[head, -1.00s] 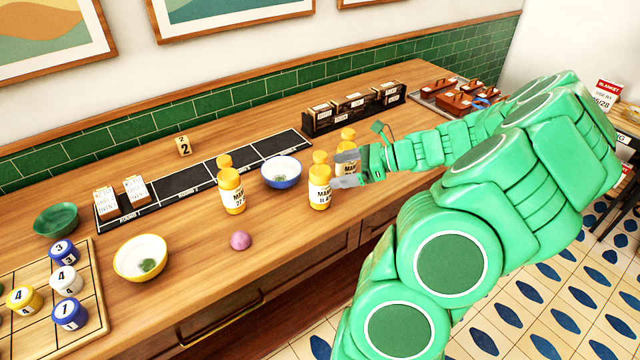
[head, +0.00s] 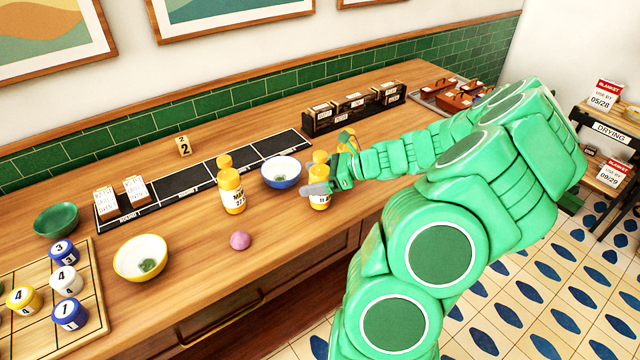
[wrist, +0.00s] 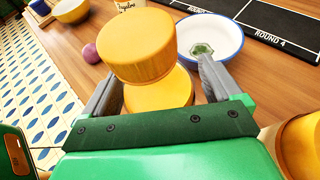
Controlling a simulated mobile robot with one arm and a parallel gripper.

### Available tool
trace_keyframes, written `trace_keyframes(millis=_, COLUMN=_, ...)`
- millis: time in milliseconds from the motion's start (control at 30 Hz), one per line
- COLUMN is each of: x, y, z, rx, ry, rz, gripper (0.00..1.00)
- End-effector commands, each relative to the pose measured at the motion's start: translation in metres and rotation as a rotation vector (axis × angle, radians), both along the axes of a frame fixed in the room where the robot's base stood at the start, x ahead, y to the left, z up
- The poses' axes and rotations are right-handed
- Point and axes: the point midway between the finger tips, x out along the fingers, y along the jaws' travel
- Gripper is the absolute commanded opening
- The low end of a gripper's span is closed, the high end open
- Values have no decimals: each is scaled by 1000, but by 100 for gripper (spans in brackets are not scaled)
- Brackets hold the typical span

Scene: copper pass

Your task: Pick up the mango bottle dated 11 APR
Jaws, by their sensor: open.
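The yellow mango bottle whose label shows part of "11 A" (head: 319,203) stands upright on the wooden counter; a finger hides part of its label. My gripper (head: 325,187) is open at this bottle, one grey finger crossing its front. In the wrist view its yellow cap (wrist: 140,50) and shoulder sit between my two spread fingers (wrist: 155,85); I cannot tell whether they touch. A second mango bottle (head: 232,192), label partly reading "27", stands to the left. A third yellow bottle (head: 346,134) is mostly hidden behind my gripper; a yellow part shows in the wrist view (wrist: 302,145).
A blue-rimmed white bowl (head: 281,180) stands close behind and left of the bottle. A purple ball (head: 240,240) and a yellow bowl (head: 140,268) are farther left. A black strip (head: 205,176) and a dark rack (head: 310,127) lie behind. The counter's front edge is near.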

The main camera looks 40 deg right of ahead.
Motion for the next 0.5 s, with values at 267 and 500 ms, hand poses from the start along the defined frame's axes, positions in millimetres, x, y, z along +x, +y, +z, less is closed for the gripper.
trace_keyframes(millis=267, x=0, y=0, z=0, rx=-1, ry=0, rz=-1, gripper=80)
trace_keyframes(millis=500, x=0, y=0, z=0, rx=-1, ry=0, rz=-1, gripper=43)
